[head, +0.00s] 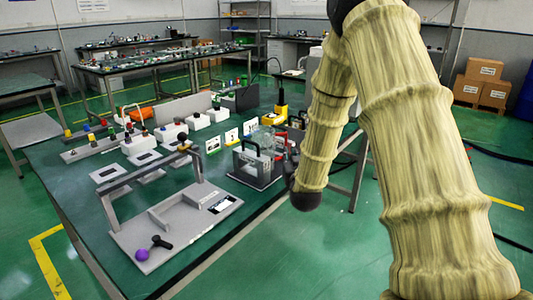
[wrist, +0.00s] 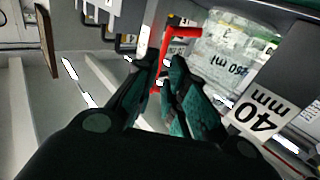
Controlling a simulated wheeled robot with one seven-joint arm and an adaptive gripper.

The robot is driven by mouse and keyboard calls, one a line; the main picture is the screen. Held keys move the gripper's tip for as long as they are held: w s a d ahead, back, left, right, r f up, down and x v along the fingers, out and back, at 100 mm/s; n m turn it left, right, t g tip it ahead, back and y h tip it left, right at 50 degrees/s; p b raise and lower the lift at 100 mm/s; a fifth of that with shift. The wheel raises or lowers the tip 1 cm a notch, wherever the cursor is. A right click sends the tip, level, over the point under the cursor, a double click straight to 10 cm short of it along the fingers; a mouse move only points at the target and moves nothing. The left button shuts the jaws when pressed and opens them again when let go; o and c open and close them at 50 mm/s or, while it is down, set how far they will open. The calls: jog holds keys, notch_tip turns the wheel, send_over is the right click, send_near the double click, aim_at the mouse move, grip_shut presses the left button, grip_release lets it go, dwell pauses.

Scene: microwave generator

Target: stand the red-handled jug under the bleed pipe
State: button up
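The clear jug (wrist: 225,50) with "250 ml" printed on it fills the upper right of the wrist view. Its red handle (wrist: 165,50) passes between the two dark fingers of my gripper (wrist: 163,63). The fingertips lie close on both sides of the handle and appear shut on it. In the head view a clear vessel (head: 265,137), seemingly the jug, shows at the table's right edge, beside my gripper (head: 290,168), which is partly hidden by my arm. I cannot pick out the bleed pipe for certain.
A "40 mm" label (wrist: 262,112) is close to the jug. A black-framed box (head: 255,168) stands by the vessel. A grey rig with a raised bar (head: 150,178) occupies the table's near end, with a purple ball (head: 142,255). A yellow device (head: 281,110) stands behind.

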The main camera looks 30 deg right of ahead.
jog(key=shift+x, duration=2.6)
jog(key=shift+r, duration=0.1)
grip_shut()
jog(key=shift+r, duration=0.1)
